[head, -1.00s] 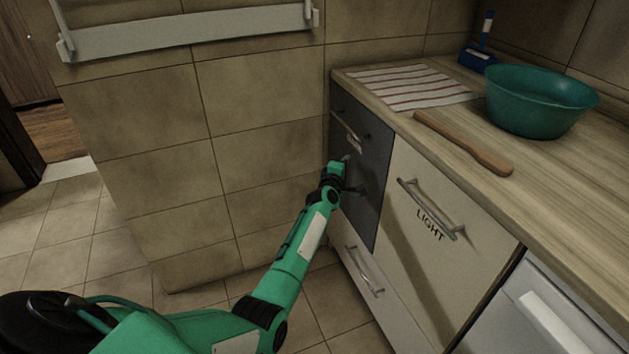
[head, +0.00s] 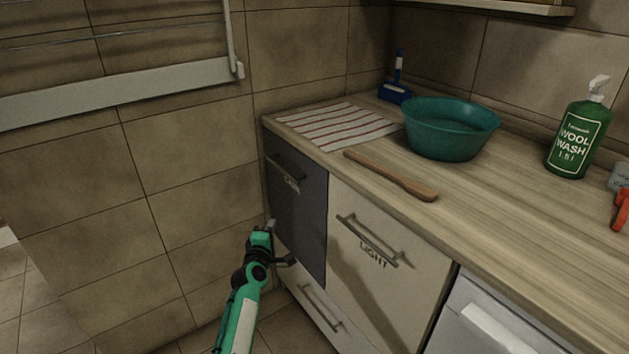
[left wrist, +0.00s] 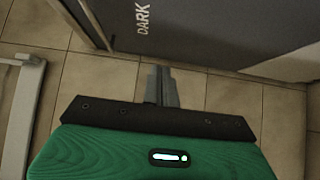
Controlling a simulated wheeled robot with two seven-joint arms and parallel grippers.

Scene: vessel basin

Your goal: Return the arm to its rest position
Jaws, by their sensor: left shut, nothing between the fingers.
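My left arm comes up from the bottom of the head view, green with black joints. Its gripper (head: 280,243) is in front of the lower part of the dark grey drawer front (head: 300,215). In the left wrist view the gripper's fingers (left wrist: 162,85) are together with nothing between them, over the tiled floor. The grey front marked DARK (left wrist: 215,30) is just beyond them. I cannot tell whether the gripper touches the front. My right gripper is not in view.
A wooden counter (head: 500,225) carries a teal basin (head: 452,130), a striped cloth (head: 335,128), a wooden paddle (head: 390,175) and a green wool wash bottle (head: 578,140). A white front marked LIGHT (head: 385,285) is beside the grey one. A tiled wall (head: 190,170) stands on the left.

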